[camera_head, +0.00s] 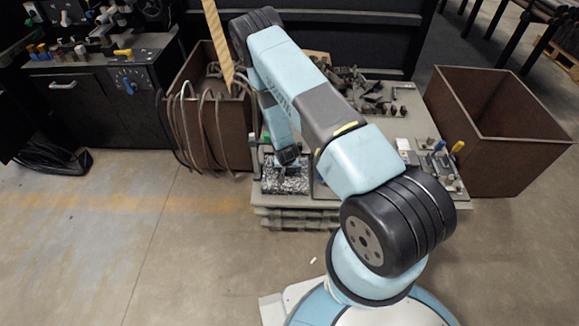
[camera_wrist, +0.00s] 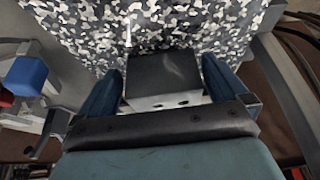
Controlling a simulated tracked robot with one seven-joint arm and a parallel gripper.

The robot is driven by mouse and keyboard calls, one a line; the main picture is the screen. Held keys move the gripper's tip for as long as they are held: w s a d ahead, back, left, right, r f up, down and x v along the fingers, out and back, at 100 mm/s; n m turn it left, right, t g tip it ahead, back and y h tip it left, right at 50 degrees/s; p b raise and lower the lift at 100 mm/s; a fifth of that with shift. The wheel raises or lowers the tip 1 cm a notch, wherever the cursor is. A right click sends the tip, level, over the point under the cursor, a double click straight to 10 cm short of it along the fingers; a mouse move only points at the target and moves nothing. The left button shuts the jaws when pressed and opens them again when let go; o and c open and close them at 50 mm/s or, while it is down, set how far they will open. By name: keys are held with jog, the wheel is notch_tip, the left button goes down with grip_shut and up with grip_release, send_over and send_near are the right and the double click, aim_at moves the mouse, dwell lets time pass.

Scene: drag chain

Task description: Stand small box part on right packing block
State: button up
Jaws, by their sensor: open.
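In the wrist view, a small box part (camera_wrist: 165,75) with a dark top and a pale grey side with two slots is between the fingers of my gripper (camera_wrist: 162,78). My gripper is open, with a blue finger on each side of the box. The box is against a black, white and grey speckled packing block (camera_wrist: 215,35); whether it rests firmly on it I cannot tell. In the head view, the speckled block (camera_head: 285,183) is at the front left of the workbench (camera_head: 330,203), with my gripper (camera_head: 286,162) just above it. The box is hidden there by my arm.
A brown bin with hanging cables (camera_head: 215,135) stands left of the bench, another brown bin (camera_head: 490,150) right. Dark parts (camera_head: 370,90) and small tools (camera_head: 440,160) lie on the bench. In the wrist view, a blue piece (camera_wrist: 27,74) is close at left.

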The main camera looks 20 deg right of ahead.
jog(key=shift+f, duration=0.1)
jog(key=c, duration=0.9)
jog(key=shift+c, duration=0.5)
jog(key=shift+w+r, duration=0.2)
jog(key=shift+r, duration=0.4)
jog(key=shift+d, duration=0.3)
jog(key=shift+s+d, duration=0.25)
jog(key=shift+d, duration=0.5)
jog(key=shift+s+d, duration=0.3)
jog(key=shift+d, duration=0.45)
jog(key=shift+s+d, duration=0.25)
jog(key=shift+d, duration=0.5)
jog(key=shift+d, duration=0.1)
